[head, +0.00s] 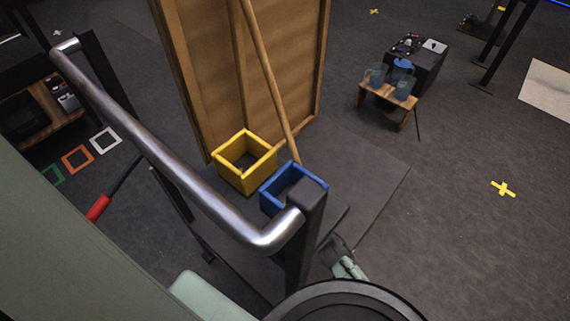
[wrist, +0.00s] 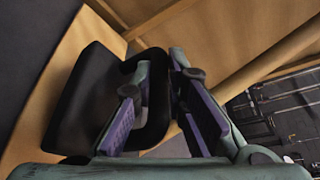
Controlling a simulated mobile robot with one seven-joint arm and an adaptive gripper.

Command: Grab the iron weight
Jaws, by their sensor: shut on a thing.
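The iron weight (wrist: 88,95) is a black block with a thick rounded handle loop, seen large at the left and middle of the wrist view. My gripper (wrist: 158,68) has its purple-padded fingers at the handle, one finger overlapping the loop and the other on its right side. It is shut on the weight. In the head view my gripper (head: 338,250) is small and low, right of the dark post and near the blue box. I cannot make out the weight clearly there.
A yellow box (head: 245,178) and a blue box (head: 267,203) stand by a wooden panel (head: 195,75) with a leaning pole (head: 268,75). A steel rail (head: 160,150) crosses the foreground. A small wooden table (head: 385,93) stands back right. Floor on the right is mostly clear.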

